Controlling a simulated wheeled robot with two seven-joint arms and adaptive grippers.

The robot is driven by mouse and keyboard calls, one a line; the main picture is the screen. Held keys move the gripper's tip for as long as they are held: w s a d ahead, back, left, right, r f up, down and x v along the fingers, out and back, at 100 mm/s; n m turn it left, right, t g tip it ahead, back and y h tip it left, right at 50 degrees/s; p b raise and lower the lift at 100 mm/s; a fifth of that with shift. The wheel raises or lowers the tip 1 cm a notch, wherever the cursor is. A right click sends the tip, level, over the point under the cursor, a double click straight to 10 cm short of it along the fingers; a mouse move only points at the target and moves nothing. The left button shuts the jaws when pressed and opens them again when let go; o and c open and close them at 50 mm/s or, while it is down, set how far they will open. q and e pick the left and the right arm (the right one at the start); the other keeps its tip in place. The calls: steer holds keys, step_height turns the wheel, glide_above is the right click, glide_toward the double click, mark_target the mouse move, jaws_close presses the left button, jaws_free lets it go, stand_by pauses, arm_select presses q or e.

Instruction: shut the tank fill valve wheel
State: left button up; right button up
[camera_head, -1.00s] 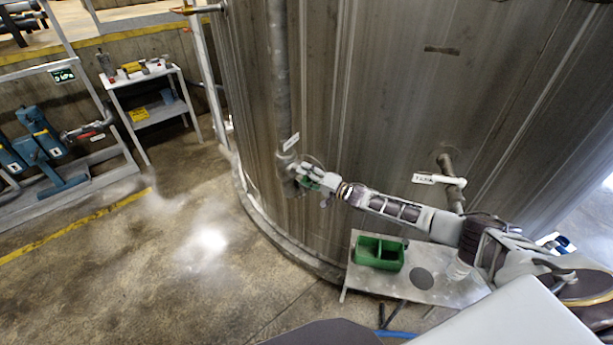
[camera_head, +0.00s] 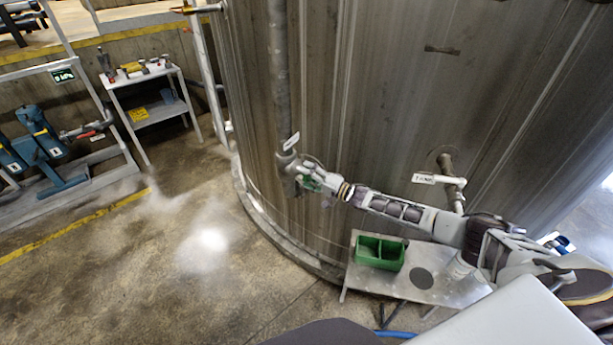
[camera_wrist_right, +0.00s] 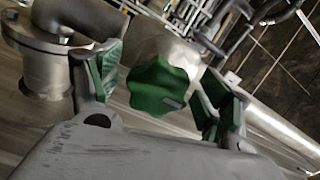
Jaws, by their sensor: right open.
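The green lobed valve wheel (camera_wrist_right: 158,86) sits on a grey metal pipe fitting and fills the middle of the right wrist view. My right gripper (camera_wrist_right: 160,72) is open, with its green-padded fingers on either side of the wheel. Gaps show between the wheel and both fingers. In the head view my right gripper (camera_head: 314,181) is at the tank's lower pipe, where the wheel is hard to tell from the green pads. My left gripper is not in view.
The large metal tank (camera_head: 380,90) stands directly behind the arm. A low metal table (camera_head: 440,288) with a green bin (camera_head: 380,252) is below the forearm. Open floor lies left.

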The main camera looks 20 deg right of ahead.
steer(key=v, duration=1.1)
steer(key=shift+s, duration=0.15)
steer(key=shift+d, duration=0.1)
stand_by(0.4)
